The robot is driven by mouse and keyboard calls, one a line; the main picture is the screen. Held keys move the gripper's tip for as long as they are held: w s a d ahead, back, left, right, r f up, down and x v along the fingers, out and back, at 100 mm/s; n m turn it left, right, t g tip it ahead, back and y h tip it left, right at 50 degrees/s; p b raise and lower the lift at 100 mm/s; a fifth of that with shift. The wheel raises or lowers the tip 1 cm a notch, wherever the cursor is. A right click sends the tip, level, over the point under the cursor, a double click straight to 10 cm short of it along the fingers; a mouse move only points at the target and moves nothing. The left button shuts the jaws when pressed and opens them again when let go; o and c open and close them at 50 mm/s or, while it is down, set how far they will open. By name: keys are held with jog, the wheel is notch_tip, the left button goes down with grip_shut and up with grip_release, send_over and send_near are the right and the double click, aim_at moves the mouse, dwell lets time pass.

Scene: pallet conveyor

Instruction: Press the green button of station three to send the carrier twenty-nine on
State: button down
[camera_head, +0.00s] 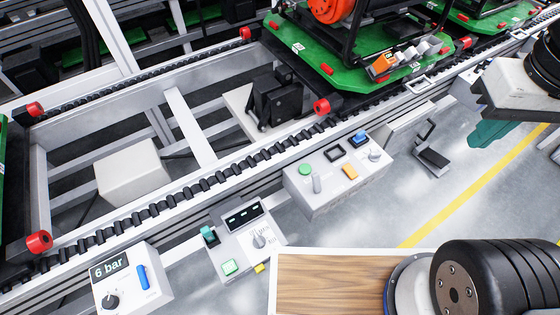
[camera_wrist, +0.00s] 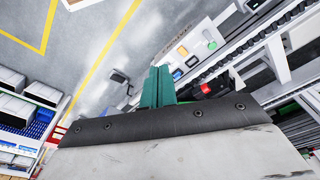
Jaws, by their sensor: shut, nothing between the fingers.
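A grey control box (camera_head: 340,183) on the conveyor's near side has a round green button (camera_head: 305,170), an orange button and a blue one. In the wrist view the green button (camera_wrist: 212,45) shows on the same box, ahead of my gripper. My gripper (camera_wrist: 158,86) has teal fingers, shut and empty. In the head view the teal fingers (camera_head: 493,133) are right of the box, apart from it.
A black pedal-like device (camera_head: 432,157) stands right of the control box.

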jog(key=shift+d, duration=0.2)
jog(key=w+a+f+n+h, duration=0.3)
jog(key=w+f+n, duration=0.15)
jog(key=w, duration=0.25)
jog(key=w+a+f+n+h, duration=0.3)
jog(key=w+f, duration=0.2)
jog(key=w, duration=0.2)
jog(key=w+a+f+n+t, duration=0.2)
jog(key=a+f+n, duration=0.2)
jog(key=a+f, duration=0.4)
jog(key=w+a+f+n+t+h, duration=0.1)
jog(key=w+a+f+n+t, duration=0.1)
jog(key=a+f+n, duration=0.3)
jog(key=w+a+f, duration=0.1)
jog(key=a+f, duration=0.2)
jog(key=f, duration=0.2)
jog(key=shift+t, duration=0.4)
jog(key=shift+a+f+n, duration=0.1)
jog(key=shift+f+n, duration=0.05)
jog(key=shift+n, duration=0.1)
